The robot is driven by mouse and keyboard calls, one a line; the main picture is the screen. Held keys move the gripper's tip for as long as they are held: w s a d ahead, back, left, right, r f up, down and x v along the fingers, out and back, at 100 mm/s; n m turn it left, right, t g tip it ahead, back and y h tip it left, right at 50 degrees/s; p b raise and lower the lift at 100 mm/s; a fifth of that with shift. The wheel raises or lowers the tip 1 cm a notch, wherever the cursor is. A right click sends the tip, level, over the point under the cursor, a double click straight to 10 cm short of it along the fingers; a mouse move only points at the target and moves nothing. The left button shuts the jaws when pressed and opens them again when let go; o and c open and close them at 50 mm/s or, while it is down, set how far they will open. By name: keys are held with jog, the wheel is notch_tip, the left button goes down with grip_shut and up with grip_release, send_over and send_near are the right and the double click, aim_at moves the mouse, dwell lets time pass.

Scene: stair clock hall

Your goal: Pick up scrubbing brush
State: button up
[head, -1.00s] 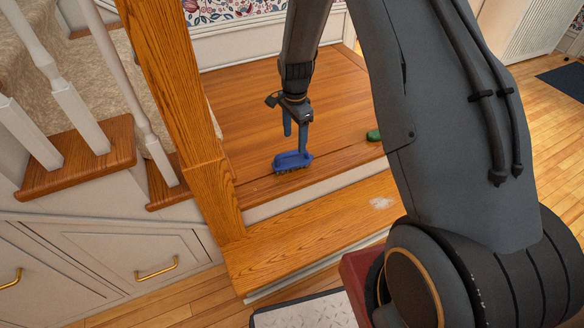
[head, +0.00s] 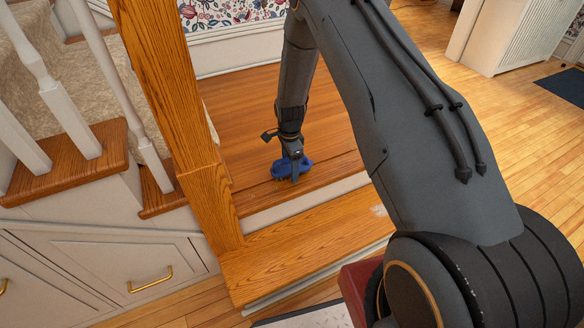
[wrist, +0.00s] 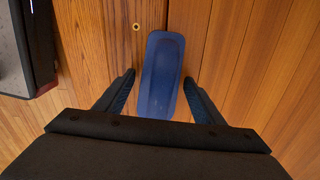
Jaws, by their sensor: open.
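The blue scrubbing brush (head: 280,170) lies on the wooden stair landing, close to its front edge, in the head view. In the wrist view the brush (wrist: 163,75) shows its long, rounded blue back from above, and its bristles are hidden. My gripper (head: 293,177) is down at the brush and partly covers it in the head view. In the wrist view my gripper (wrist: 160,92) is open, with one finger on each side of the brush's near end. A gap shows between each finger and the brush.
A wooden newel post (head: 170,110) stands left of the brush, with white balusters (head: 70,110) beyond it. A lower wooden step (head: 290,250) lies in front of the landing (head: 240,110). The landing behind the brush is clear.

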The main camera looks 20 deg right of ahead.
jog(key=c, duration=1.1)
notch_tip(320, 180, up, 10)
jog(key=shift+p, duration=0.6)
